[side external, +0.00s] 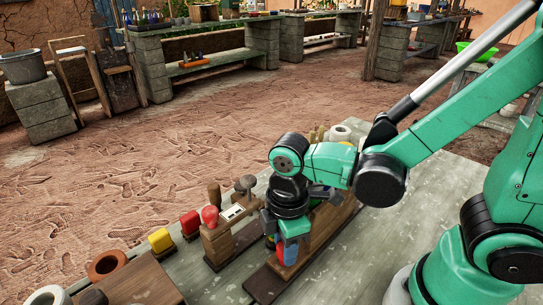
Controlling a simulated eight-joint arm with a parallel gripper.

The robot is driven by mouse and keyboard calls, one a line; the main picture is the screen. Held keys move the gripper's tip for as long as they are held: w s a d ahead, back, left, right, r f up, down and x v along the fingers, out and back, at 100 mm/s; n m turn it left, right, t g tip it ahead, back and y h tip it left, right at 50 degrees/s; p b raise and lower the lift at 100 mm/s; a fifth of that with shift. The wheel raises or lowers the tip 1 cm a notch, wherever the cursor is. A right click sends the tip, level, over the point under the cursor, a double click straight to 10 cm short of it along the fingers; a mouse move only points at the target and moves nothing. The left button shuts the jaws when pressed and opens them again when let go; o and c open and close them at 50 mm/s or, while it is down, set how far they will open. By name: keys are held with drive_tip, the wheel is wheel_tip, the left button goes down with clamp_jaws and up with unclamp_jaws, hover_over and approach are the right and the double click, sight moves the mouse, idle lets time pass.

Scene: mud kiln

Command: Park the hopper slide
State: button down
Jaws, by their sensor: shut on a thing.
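My teal and black gripper (286,243) points down at the front of a brown wooden fixture (327,228) on the grey table. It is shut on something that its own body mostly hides. A red and blue piece (290,255) shows just under the fingers; I cannot tell whether it is held or stands behind them. I cannot make out for certain which part is the hopper slide. A second wooden block (217,243) stands close to the left, with a red knob (210,215), a wooden handle (214,195) and a grey knob (247,183).
Red (190,222) and yellow (160,241) blocks stand left along the table's far edge. A terracotta ring (106,264), a white ring (48,295) and a wooden board (135,284) lie at the front left. The tabletop right of the fixture is clear.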

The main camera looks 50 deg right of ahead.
idle(0.8)
drive_tip(key=d, duration=1.3)
drive_tip(key=shift+d, duration=0.2)
drive_tip(key=c, duration=0.5)
unclamp_jaws()
drive_tip(key=shift+c, duration=0.2)
drive_tip(key=shift+o, duration=0.2)
drive_tip(key=shift+a, duration=0.1)
drive_tip(key=shift+r, duration=2.85)
